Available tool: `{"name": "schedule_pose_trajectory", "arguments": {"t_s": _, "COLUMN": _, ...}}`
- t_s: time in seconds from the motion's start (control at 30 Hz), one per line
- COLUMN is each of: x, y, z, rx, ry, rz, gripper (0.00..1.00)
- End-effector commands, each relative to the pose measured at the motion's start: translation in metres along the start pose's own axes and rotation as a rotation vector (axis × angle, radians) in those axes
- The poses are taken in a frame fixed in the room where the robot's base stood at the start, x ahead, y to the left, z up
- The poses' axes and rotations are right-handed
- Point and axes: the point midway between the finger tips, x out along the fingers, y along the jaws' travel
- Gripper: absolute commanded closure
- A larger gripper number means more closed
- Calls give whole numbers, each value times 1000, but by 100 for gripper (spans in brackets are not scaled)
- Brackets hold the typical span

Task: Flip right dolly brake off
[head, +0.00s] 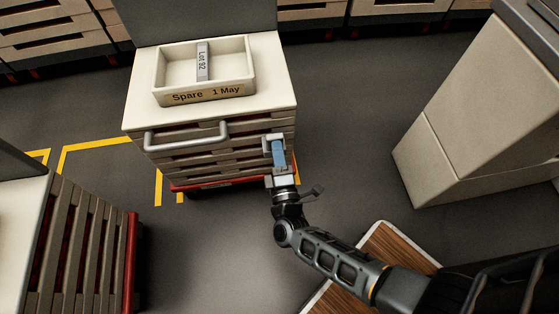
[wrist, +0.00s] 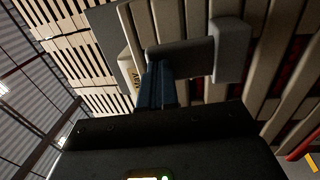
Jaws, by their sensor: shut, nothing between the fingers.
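A red dolly (head: 208,186) shows as a low rim under the slatted crate stack (head: 195,160) in the middle of the head view. Its brake cannot be made out for certain; my gripper and arm cover the dolly's right front corner. My gripper (head: 277,143), with blue fingers, is in front of the stack's right front, above the dolly rim. The fingers are shut and empty. In the wrist view the shut fingers (wrist: 156,75) are close to a grey bracket-like part (wrist: 232,50) in front of the slats; contact is unclear.
Another slatted stack with a red edge (head: 131,262) is at lower left. A beige cabinet (head: 470,120) is at right. Open floor (head: 345,130) lies between.

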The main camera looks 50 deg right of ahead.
Motion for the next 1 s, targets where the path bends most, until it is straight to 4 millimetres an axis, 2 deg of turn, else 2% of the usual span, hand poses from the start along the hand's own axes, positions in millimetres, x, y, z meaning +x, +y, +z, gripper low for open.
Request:
{"name": "schedule_pose_trajectory", "arguments": {"t_s": 0.03, "x": 3, "y": 8, "z": 0, "rx": 1, "ry": -2, "rz": -26, "gripper": 100}}
{"name": "schedule_pose_trajectory", "arguments": {"t_s": 0.17, "x": 8, "y": 7, "z": 0, "rx": 0, "ry": -1, "rz": -81, "gripper": 100}}
{"name": "schedule_pose_trajectory", "arguments": {"t_s": 1.0, "x": 17, "y": 8, "z": 0, "rx": 1, "ry": -2, "rz": -71, "gripper": 100}}
